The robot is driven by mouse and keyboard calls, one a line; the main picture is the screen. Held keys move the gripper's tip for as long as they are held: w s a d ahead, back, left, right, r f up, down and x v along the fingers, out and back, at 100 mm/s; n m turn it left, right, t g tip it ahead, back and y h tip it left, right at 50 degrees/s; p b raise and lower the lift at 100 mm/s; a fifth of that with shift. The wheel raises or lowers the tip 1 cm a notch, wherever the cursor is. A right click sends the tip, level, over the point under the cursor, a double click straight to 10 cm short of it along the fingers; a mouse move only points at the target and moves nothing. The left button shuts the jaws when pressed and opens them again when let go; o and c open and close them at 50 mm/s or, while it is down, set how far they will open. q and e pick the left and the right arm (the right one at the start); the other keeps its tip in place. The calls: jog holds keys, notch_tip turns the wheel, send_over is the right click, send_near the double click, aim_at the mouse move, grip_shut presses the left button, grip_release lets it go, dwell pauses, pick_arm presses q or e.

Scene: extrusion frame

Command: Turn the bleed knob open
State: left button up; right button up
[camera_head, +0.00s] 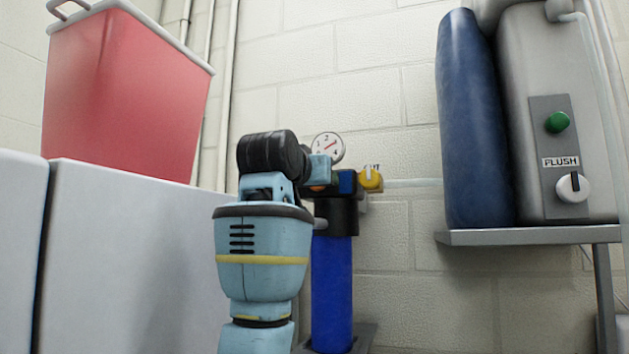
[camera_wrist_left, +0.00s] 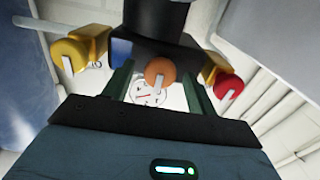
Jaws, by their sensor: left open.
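A water filter with a black head and a blue housing (camera_head: 332,285) stands by the wall. In the left wrist view, an orange knob (camera_wrist_left: 160,70) with a pale pointer is in the middle of the filter head (camera_wrist_left: 155,45). No bleed label is readable. My left gripper (camera_wrist_left: 160,80) is open, with one green finger on each side of the orange knob. I cannot tell whether they touch it. In the head view my left arm covers most of the gripper, and only a sliver of the orange knob (camera_head: 318,187) shows.
A yellow knob (camera_wrist_left: 70,54) and a red knob (camera_wrist_left: 229,89) flank the head; the yellow one shows in the head view (camera_head: 371,178). A gauge (camera_head: 328,147) is above. A red bin (camera_head: 125,90) stands left, a blue cylinder (camera_head: 472,120) and FLUSH panel (camera_head: 561,158) right.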

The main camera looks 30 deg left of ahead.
pick_arm(q)
jog(key=shift+w+a, duration=0.1)
jog(key=shift+w, duration=0.2)
jog(key=c, duration=1)
